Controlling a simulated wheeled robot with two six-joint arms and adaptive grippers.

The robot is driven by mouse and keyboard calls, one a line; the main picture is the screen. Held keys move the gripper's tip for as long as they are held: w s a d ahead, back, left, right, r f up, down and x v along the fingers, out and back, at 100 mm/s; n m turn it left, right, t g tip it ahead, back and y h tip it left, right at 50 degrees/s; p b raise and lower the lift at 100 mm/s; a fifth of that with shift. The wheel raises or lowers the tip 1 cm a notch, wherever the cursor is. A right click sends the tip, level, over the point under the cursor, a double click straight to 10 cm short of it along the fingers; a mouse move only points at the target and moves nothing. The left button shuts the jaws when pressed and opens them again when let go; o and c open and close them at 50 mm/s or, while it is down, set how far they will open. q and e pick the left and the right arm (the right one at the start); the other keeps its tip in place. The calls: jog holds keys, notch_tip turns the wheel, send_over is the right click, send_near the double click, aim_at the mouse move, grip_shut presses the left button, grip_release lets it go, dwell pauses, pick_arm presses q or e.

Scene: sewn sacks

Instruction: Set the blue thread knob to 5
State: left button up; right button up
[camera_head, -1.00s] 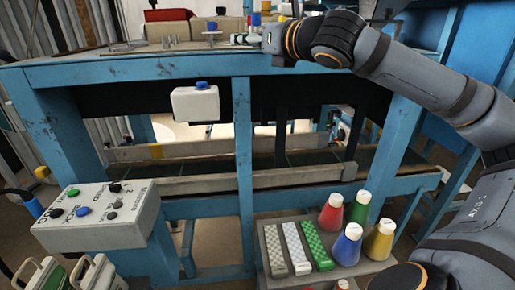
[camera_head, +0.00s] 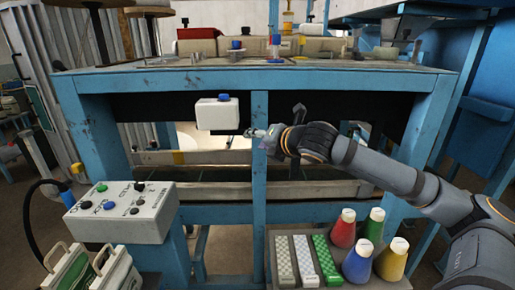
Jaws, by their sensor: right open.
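Several blue parts show, and I cannot tell for sure which is the thread knob. A blue knob (camera_head: 223,97) sits on top of the white box (camera_head: 218,115) under the front edge of the blue bench (camera_head: 330,85). Two more blue caps, one (camera_head: 236,44) left and one (camera_head: 276,39) right, stand on the bench top. A blue button (camera_head: 110,205) is on the control box at lower left. No number scale is readable. My right gripper (camera_head: 252,133) is open and empty, just right of and below the white box, apart from it. My left gripper is out of view.
The grey control box (camera_head: 120,227) stands at lower left, by white-and-green containers (camera_head: 85,270). A tray (camera_head: 272,240) at lower right holds patterned strips and coloured cones (camera_head: 357,260). A blue post (camera_head: 260,180) stands behind my right gripper.

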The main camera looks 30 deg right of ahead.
jog(key=shift+a+f+m, duration=0.2)
jog(key=shift+f+m, duration=0.3)
jog(key=shift+f, duration=0.65)
jog(key=shift+w, duration=0.1)
